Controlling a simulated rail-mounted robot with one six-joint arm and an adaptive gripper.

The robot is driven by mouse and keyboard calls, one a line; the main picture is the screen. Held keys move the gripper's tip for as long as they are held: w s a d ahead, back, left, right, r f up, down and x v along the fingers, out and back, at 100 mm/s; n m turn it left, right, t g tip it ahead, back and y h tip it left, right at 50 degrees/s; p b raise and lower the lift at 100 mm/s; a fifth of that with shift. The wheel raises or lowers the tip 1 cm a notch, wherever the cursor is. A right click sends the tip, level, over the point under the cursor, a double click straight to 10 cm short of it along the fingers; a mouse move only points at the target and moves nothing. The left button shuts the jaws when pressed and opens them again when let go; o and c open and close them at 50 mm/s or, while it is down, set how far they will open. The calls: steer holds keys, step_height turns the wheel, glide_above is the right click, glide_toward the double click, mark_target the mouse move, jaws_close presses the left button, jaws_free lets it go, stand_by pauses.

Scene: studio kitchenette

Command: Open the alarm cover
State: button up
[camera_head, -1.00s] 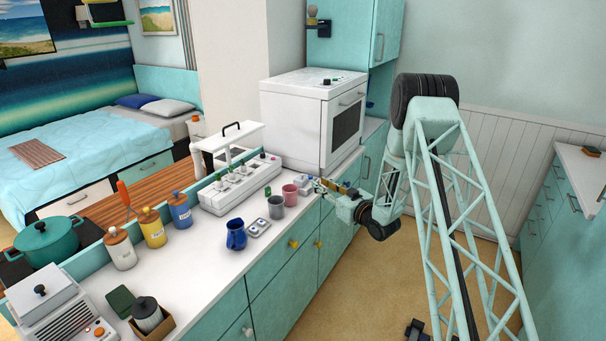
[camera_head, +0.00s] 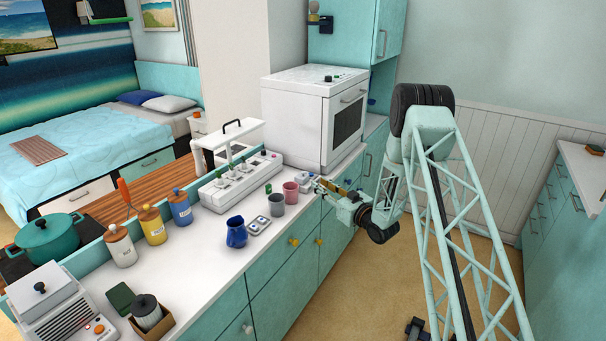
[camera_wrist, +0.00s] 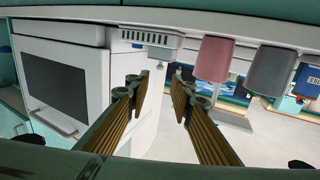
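My gripper (camera_head: 327,187) is at the right edge of the white counter, beside the pink cup and in front of the white oven. In the wrist view, which is upside down, its two brown ribbed fingers (camera_wrist: 160,82) are apart with nothing between them. A small white box with slots (camera_wrist: 150,38) lies beyond the fingertips, apart from them and beside the pink cup (camera_wrist: 213,59). In the head view a small white thing (camera_head: 303,178) shows at that place, partly behind the gripper. I cannot clearly make out the alarm cover or whether it is open.
The pink cup (camera_head: 291,192) and a grey cup (camera_head: 277,204) stand close to the gripper. A blue jug (camera_head: 236,232) and a small white panel (camera_head: 258,226) are nearer. The white oven (camera_head: 315,115) stands behind. A long white socket strip (camera_head: 240,182) lies to the left.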

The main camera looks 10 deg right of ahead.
mark_target(304, 173)
steer(key=shift+b+x, duration=0.4)
steer(key=shift+x, duration=6)
steer(key=shift+c, duration=0.5)
jaws_close()
